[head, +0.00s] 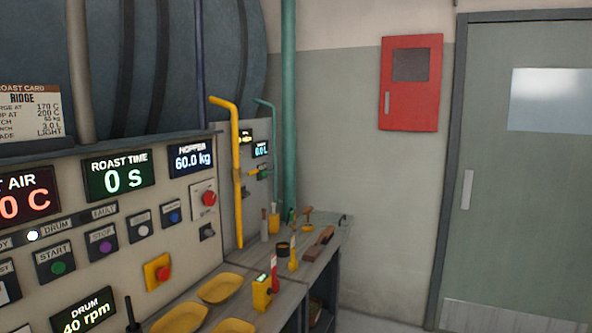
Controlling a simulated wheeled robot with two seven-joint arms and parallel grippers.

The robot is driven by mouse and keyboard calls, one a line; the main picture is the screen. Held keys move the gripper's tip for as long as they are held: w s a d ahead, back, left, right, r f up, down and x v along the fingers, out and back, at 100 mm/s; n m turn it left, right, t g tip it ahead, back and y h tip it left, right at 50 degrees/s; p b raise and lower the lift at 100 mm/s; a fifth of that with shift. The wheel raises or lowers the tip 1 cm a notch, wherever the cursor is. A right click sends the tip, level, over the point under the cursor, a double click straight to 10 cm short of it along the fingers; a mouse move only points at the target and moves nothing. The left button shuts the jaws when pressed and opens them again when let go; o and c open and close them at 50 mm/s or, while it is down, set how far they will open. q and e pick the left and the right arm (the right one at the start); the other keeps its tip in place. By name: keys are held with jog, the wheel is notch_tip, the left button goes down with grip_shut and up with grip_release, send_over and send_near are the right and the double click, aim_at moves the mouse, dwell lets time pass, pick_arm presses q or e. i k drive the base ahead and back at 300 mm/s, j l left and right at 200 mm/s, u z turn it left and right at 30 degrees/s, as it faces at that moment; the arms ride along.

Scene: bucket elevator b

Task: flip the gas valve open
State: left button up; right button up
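A yellow pipe (236,170) runs down the right end of the control panel, bent over at its top. No part is clearly marked as the gas valve. Neither of my grippers is in the head view.
The control panel (130,178) with displays and buttons fills the left. Below it, a bench (322,262) holds yellow trays (222,288), a yellow handheld device (262,292) and small tools. A red wall cabinet (411,100), a grey-green door (520,220) and clear floor are at the right.

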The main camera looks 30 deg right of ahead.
aim_at(252, 172)
jog(key=i+l+z, duration=0.25)
jog(key=i+l, duration=1.15)
jog(key=l, duration=0.1)
